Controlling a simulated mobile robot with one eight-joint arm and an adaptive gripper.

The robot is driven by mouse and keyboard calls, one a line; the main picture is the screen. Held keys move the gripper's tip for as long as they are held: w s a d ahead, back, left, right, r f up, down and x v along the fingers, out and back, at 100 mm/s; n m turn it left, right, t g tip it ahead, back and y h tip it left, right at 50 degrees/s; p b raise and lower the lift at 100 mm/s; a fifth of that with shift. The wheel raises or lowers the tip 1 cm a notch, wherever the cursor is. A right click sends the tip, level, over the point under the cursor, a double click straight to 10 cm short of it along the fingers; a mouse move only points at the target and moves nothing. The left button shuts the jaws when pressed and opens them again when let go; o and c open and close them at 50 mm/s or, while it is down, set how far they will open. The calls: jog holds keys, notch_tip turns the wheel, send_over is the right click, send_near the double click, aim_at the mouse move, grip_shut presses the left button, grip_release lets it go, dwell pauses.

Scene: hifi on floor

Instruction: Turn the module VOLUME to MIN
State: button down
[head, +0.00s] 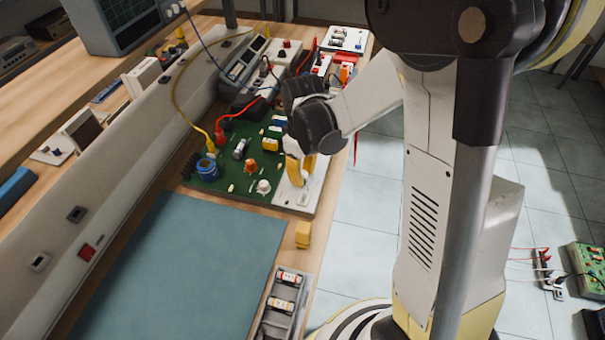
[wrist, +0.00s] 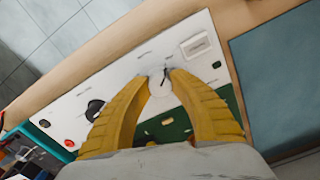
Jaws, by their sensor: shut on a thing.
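The module is a green circuit board with a white panel (head: 285,196) along its right side, on the bench in the head view. The white panel (wrist: 130,62) also shows in the wrist view, but its labels are too small to read. A pale round knob (wrist: 159,87) with a dark pointer sits on it; the pointer slants toward the picture's upper right. I cannot tell whether it is VOLUME. My gripper (wrist: 161,76) has its yellow fingers shut on this knob, one each side. In the head view my gripper (head: 302,170) is over the white panel; the knob is hidden there.
A black knob (wrist: 95,108) and a red button (wrist: 70,143) are on the same panel. Yellow and red cables (head: 219,135) plug into the green board. A yellow block (head: 303,234) and a grey tray (head: 272,318) stand nearby. The blue-green mat (head: 190,270) is clear.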

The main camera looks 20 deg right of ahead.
aim_at(303, 174)
jog(key=shift+n, duration=0.6)
jog(key=c, duration=1.1)
grip_release()
notch_tip(303, 174, up, 12)
